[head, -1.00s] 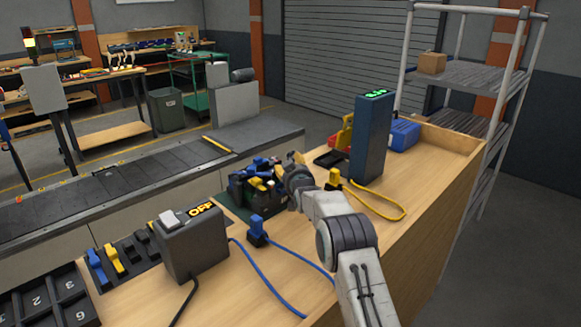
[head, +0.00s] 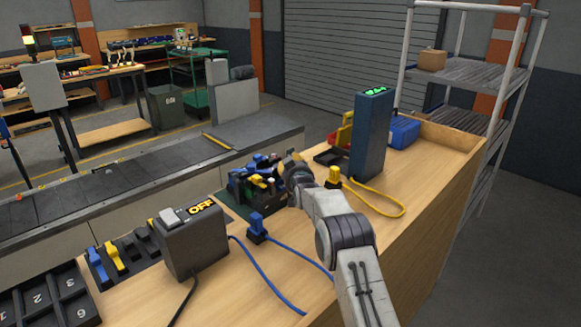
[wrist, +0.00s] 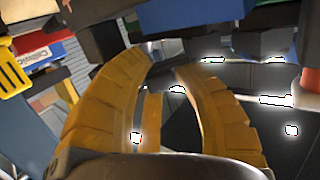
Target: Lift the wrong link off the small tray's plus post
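A dark assembly with blue and yellow links (head: 262,182) stands on a green mat (head: 236,207) at the bench's middle. My gripper (head: 291,158) is at its right rear side, mostly hidden behind my own wrist in the head view. In the wrist view its two yellow fingers (wrist: 168,65) curve toward each other with a gap between their tips; nothing is clearly held. Blue and dark blocks (wrist: 190,14) show beyond the tips. A small dark tray (head: 328,158) lies behind, beside the tower. I cannot tell which link is the wrong one, and no plus mark is readable.
The tall dark tower (head: 371,135) rises right of my gripper. The conveyor (head: 110,190) runs behind the bench.

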